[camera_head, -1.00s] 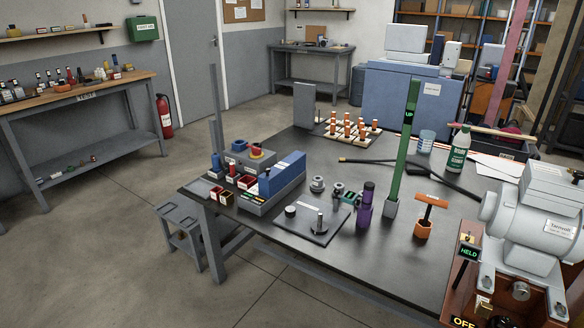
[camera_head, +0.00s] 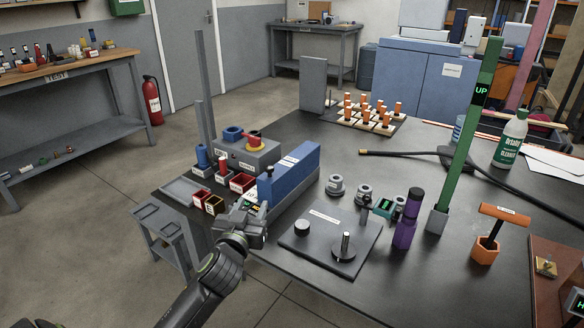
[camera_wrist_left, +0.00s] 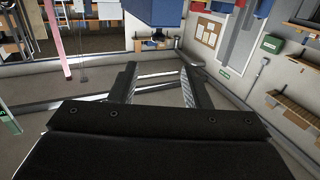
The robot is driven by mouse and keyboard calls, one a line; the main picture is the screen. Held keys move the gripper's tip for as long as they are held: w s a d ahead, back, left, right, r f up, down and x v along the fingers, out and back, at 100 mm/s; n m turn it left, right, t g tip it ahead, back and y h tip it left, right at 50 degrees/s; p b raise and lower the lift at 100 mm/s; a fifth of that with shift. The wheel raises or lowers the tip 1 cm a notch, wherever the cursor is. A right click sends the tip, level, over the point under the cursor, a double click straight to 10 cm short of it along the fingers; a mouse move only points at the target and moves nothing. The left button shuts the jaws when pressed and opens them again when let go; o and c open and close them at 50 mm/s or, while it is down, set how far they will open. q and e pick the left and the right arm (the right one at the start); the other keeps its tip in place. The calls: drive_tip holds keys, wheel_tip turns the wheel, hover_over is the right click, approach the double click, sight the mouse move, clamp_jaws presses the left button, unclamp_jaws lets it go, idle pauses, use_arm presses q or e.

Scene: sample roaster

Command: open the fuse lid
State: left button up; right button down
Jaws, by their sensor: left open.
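A long blue box-shaped piece (camera_head: 292,170) stands on the table's left end; it looks like the fuse housing with its lid, and I cannot make out a separate lid edge. It appears down, not raised. My left gripper (camera_head: 246,212) is at the near end of this blue piece, in front of the table edge, and partly covers its lower front. In the left wrist view my left gripper (camera_wrist_left: 159,76) has its two fingers apart with nothing between them. A blue block (camera_wrist_left: 154,10) shows beyond the fingertips at the top. My right gripper is in neither view.
A purple cylinder (camera_head: 407,218) and a green post (camera_head: 470,135) stand farther right.

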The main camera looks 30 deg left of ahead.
sight(268, 171)
use_arm(q)
drive_tip(key=x, duration=1)
drive_tip(key=b+x, duration=0.1)
drive_tip(key=x, duration=0.5)
drive_tip(key=shift+w+d+r, duration=0.1)
drive_tip(key=shift+r, duration=0.25)
drive_tip(key=shift+w, duration=0.45)
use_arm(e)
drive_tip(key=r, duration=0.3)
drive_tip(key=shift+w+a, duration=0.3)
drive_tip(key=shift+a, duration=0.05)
use_arm(q)
clamp_jaws()
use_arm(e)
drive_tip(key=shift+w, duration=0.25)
